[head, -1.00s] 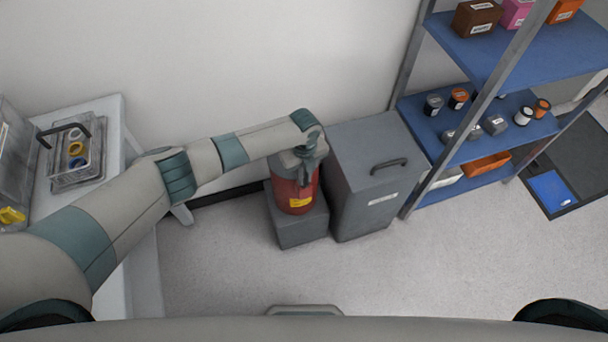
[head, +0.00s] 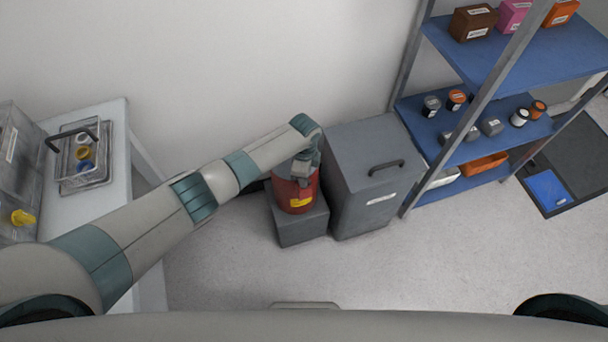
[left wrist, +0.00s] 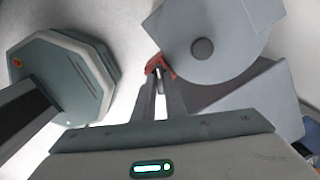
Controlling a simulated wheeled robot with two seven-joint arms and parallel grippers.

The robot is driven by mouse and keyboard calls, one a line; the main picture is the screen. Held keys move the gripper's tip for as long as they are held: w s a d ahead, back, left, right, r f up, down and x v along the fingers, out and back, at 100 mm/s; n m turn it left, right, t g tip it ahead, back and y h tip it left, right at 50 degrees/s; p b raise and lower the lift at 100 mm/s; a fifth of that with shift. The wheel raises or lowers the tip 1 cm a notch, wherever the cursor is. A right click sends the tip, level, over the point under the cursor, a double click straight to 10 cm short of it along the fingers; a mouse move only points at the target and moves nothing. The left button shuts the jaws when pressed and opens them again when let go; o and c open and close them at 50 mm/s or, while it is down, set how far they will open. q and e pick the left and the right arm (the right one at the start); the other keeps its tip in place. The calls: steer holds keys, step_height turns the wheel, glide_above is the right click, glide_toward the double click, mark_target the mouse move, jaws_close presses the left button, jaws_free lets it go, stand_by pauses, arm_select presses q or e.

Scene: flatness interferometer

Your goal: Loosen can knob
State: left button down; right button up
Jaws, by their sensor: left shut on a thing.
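The red can (head: 296,197) with a yellow label stands upright on a grey block in the head view. My left gripper (head: 302,168) is over its top and hides the knob and most of the lid there. In the left wrist view, the two fingers of my left gripper (left wrist: 160,75) are close together with a small red part (left wrist: 157,64) at their tips. The gripper is shut on this part, which appears to be the can knob. My right gripper is not in view.
The grey block (head: 302,231) under the can stands close beside a grey bin (head: 372,208) with a dark handle. A blue shelf rack (head: 470,118) is to the right. A white bench (head: 62,208) is at left. The floor in front is clear.

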arm_select(q)
steer(key=n+p, duration=0.1)
steer(key=n, duration=0.3)
steer(key=shift+r, duration=0.1)
steer(key=shift+n+p, duration=0.45)
steer(key=shift+n, duration=0.45)
steer(key=c, duration=1.8)
jaws_free()
steer(key=shift+r, duration=0.7)
step_height(320, 180, up, 16)
steer(key=b, duration=0.1)
